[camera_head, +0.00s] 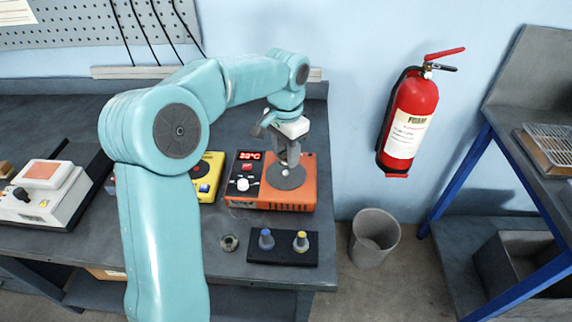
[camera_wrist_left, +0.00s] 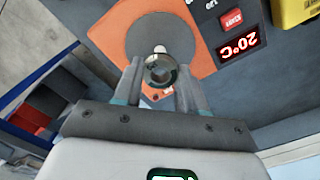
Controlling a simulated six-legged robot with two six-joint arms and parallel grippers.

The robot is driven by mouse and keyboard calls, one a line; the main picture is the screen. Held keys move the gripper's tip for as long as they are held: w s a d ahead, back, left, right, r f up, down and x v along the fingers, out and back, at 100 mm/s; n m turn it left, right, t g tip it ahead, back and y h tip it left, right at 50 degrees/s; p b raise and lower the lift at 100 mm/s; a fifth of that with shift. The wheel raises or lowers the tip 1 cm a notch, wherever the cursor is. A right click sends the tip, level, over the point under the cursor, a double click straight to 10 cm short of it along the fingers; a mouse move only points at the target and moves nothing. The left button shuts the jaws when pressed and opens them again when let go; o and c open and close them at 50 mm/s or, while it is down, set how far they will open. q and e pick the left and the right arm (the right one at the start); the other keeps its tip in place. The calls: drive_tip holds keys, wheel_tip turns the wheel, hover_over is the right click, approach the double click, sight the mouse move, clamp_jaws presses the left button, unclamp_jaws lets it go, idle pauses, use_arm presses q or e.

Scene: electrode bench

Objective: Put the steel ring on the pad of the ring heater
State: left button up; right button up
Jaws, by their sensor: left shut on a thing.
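The ring heater (camera_head: 303,197) is an orange box with a lit red display and a round dark grey pad (camera_head: 286,178) on top. My left gripper (camera_head: 289,160) points down above the pad. In the left wrist view, my left gripper (camera_wrist_left: 160,75) is shut on the steel ring (camera_wrist_left: 160,70), a small shiny ring between the fingertips. There the ring overlaps the near part of the grey pad (camera_wrist_left: 165,33); I cannot tell whether it touches the pad. In the head view the ring is hard to make out at the fingers. My right gripper is not in view.
A yellow device (camera_head: 209,177) stands left of the heater. In front are a small round greenish object (camera_head: 229,242) and a black holder (camera_head: 283,258) with blue- and yellow-topped pieces. A white device (camera_head: 45,195) is at far left. A grey bin (camera_head: 374,238) stands beyond the bench's right edge.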

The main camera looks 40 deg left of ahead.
sight(286, 171)
use_arm(q)
wheel_tip(286, 171, down, 4)
drive_tip(key=shift+f, duration=0.1)
drive_tip(key=shift+f, duration=0.2)
drive_tip(key=o, duration=1.1)
drive_tip(key=shift+r, duration=0.1)
drive_tip(key=shift+r, duration=0.3)
wheel_tip(286, 171, up, 12)
drive_tip(key=p, duration=0.1)
drive_tip(key=shift+f, duration=0.2)
drive_tip(key=shift+d, duration=0.1)
